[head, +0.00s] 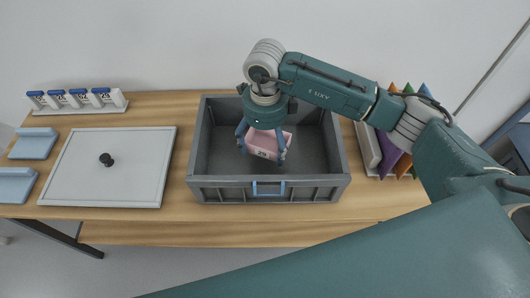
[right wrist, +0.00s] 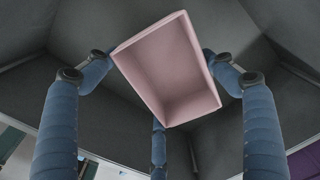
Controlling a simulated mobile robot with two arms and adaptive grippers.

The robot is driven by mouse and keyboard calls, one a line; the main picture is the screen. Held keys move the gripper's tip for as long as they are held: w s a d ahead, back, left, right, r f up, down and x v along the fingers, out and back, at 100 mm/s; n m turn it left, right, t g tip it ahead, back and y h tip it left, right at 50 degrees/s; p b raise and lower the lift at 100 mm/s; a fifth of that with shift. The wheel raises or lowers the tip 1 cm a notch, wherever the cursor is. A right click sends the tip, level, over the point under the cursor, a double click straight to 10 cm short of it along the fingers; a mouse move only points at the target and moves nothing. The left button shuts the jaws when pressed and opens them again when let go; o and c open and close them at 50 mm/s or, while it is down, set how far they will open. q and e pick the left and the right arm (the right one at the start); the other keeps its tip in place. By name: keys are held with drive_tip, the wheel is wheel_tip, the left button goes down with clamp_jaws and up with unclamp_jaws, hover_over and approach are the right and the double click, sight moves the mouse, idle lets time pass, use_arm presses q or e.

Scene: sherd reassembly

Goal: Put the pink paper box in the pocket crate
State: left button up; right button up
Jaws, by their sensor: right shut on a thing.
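The pink paper box (head: 268,143) is a small open box with a dark mark on its front face. My right gripper (head: 261,148) is shut on it, with blue fingers on either side. It is inside the walls of the grey pocket crate (head: 222,190); whether it touches the floor I cannot tell. In the right wrist view, the pink box (right wrist: 166,70) sits turned between the fingers, its empty inside facing the camera and dark crate walls beyond. My left gripper is not in view.
The crate's inside looks otherwise empty. To its left lies a grey lidded panel (head: 80,180) with a black knob. Blue-topped containers (head: 78,100) stand at the back left, blue trays (head: 33,145) at the left edge. Coloured upright pieces (head: 388,150) stand right of the crate.

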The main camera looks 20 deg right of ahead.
sight(266, 162)
drive_tip(key=shift+f, duration=0.65)
wheel_tip(266, 162, down, 4)
drive_tip(key=shift+f+p, duration=0.1)
drive_tip(key=shift+p, duration=0.2)
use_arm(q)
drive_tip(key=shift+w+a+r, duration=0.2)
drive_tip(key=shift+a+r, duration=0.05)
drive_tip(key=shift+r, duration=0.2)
use_arm(e)
drive_tip(key=shift+f, duration=0.15)
drive_tip(key=o, duration=0.9)
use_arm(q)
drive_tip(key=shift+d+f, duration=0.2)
use_arm(e)
drive_tip(key=shift+o, duration=0.2)
